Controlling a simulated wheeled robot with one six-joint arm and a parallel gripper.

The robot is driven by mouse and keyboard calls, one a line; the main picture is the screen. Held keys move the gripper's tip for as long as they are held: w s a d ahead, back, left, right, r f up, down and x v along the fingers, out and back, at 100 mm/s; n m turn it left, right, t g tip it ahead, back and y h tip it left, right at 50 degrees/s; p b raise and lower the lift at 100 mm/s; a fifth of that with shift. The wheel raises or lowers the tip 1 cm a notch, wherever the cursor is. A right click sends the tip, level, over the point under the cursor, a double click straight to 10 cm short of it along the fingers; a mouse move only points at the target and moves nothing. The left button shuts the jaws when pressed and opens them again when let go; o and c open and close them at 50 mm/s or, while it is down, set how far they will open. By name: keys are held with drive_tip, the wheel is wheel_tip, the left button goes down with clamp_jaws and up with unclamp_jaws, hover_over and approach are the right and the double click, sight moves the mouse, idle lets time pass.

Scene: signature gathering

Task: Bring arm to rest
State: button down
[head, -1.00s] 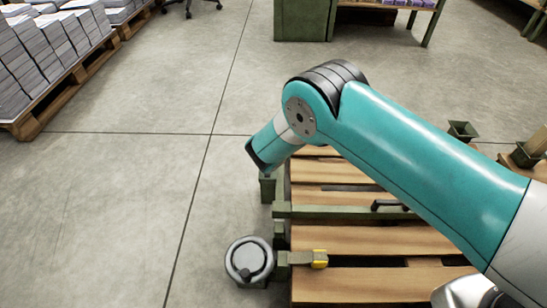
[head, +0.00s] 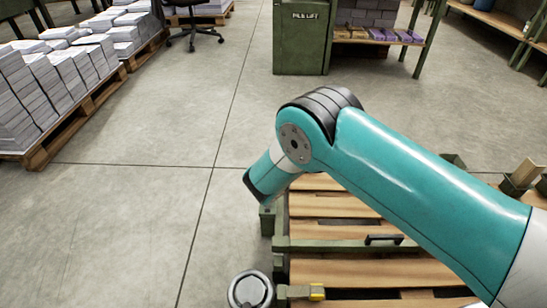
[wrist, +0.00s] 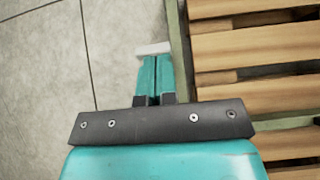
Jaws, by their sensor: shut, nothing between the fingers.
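My arm (head: 410,180), teal with a black joint cap, reaches from the right side of the head view over the slatted wooden deck and bends down at its far end. My gripper (wrist: 156,62) shows in the wrist view as two teal fingers side by side, shut with no object between them. A short pale bar lies at the fingertips there; I cannot tell what it is. The gripper is beside the deck's green edge, over grey floor. The fingers cannot be made out in the head view.
The wooden deck (head: 325,228) has a green frame and a black handle (head: 384,239). A round grey device (head: 251,290) sits at its left corner. A pallet of paper stacks (head: 62,85), an office chair (head: 193,28) and a green cabinet (head: 301,38) stand farther off.

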drive_tip(key=s+d+r+m+g+y, duration=0.1)
drive_tip(key=s+d+r+m+g, duration=0.15)
drive_tip(key=r+m, duration=0.5)
drive_tip(key=s+d+r+m+g, duration=0.15)
drive_tip(key=s+r+m, duration=0.25)
drive_tip(key=r, duration=0.6)
drive_tip(key=s+d+r+m+g+y, duration=0.1)
drive_tip(key=s+d+r+m, duration=0.2)
drive_tip(key=r+m, duration=0.35)
drive_tip(key=s+d+r+m+g+y, duration=0.1)
drive_tip(key=s+d+r+m, duration=0.3)
drive_tip(key=s, duration=0.5)
drive_tip(key=s+d+r+m+g+y, duration=0.1)
drive_tip(key=s+r+m+g, duration=0.15)
drive_tip(key=s+r, duration=0.45)
drive_tip(key=s+d+r+m+g+y, duration=0.1)
drive_tip(key=s+d+r+m, duration=0.25)
drive_tip(key=s, duration=0.65)
wheel_tip(320, 180, up, 36)
drive_tip(key=a+p, duration=0.1)
drive_tip(key=p, duration=3.6)
drive_tip(key=shift+m, duration=0.3)
